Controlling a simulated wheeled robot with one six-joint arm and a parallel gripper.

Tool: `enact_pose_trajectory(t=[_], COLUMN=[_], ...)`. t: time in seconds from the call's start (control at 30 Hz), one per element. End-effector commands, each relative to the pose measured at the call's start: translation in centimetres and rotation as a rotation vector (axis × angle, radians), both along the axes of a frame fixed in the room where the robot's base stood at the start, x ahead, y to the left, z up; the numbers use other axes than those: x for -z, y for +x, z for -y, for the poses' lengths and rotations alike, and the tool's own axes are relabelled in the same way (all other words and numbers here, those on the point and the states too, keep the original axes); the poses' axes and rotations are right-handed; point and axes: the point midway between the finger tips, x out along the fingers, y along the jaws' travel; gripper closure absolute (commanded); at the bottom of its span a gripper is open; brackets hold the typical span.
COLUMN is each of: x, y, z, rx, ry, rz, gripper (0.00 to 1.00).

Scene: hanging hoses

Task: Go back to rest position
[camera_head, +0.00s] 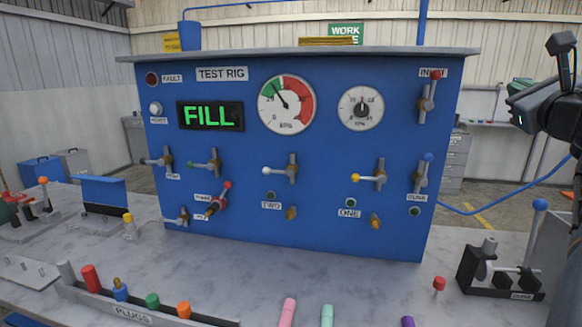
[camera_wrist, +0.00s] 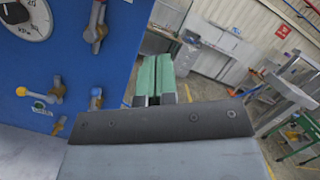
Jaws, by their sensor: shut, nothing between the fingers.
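My gripper (camera_head: 513,90) is at the upper right in the head view, beside the right edge of the blue test rig (camera_head: 320,215) and apart from it. In the wrist view its two green fingers (camera_wrist: 156,78) are side by side and shut, with nothing held. Part of my arm is cut off by the right edge of the head view. The test rig panel carries a lit FILL display (camera_head: 210,116), two dials and several valve handles.
A plug rack (camera_head: 133,314) is on the bench's front left. A pump unit (camera_head: 500,275) with a blue-topped lever stands at the right. A blue hose (camera_head: 490,207) runs right from the rig. Pink and mint cylinders (camera_head: 287,312) stand at the front edge. Space around my gripper looks free.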

Motion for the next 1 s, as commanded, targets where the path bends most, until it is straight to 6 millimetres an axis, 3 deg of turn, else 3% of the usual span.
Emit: enact_pose_trajectory(t=[0.1,0.17,0.27,0.33,0.4,0.5,0.57,0.6,0.7,0.8,0.9,1.0], x=[2.9,4.8,9.8,14.6,19.6,25.9,29.1,30.9,34.5,36.7,37.7,37.5], y=[-0.7,-1.2,-1.7,-2.1,-2.7,-4.0,-5.0,-5.8,-8.2,-10.8,-13.0,-14.1], z=[4.9,6.5,7.2,6.1,3.6,-1.3,-4.7,-7.1,-12.9,-18.2,-22.6,-25.5], rx=[0.085,0.118,0.181,0.263,0.384,0.618,0.792,-0.892,-1.046,-1.191,-1.311,-1.356], ry=[0.603,0.935,1.497,1.888,2.228,2.573,2.714,-2.711,-2.434,-2.256,-2.194,-2.231], rz=[0.207,0.339,0.570,0.740,0.901,1.093,1.189,-1.211,-1.131,-1.045,-0.934,-0.829], gripper=[1.00,1.00,1.00,1.00,1.00,1.00,1.00,1.00,1.00,1.00,1.00,1.00])
